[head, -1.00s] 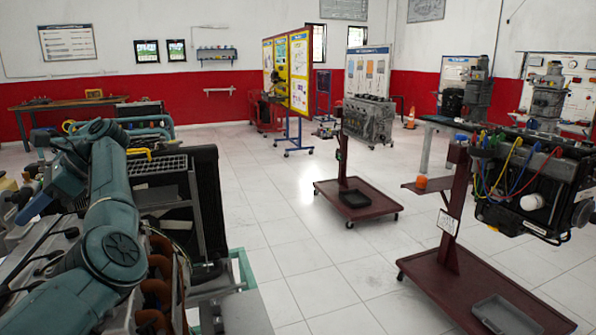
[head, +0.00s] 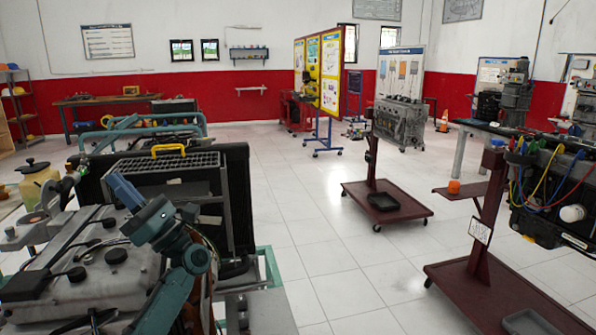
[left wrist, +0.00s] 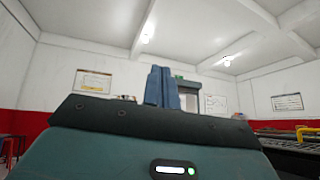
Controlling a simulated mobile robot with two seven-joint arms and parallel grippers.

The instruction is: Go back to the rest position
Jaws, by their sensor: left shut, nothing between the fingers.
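My left gripper (head: 122,188) is at the lower left of the head view, at the end of my teal arm. Its blue fingers point up and to the left, in front of the dark radiator of the near engine trainer. In the left wrist view its two blue fingers (left wrist: 162,88) stand side by side, closed, with nothing between them. Walls and ceiling show behind them. My right gripper is in neither view.
A near engine trainer (head: 105,275) with a radiator and yellow handle (head: 168,150) fills the lower left, close to my arm. Red wheeled stands (head: 385,212) carry engines in the middle and at the right. White tiled floor (head: 335,255) lies open between them.

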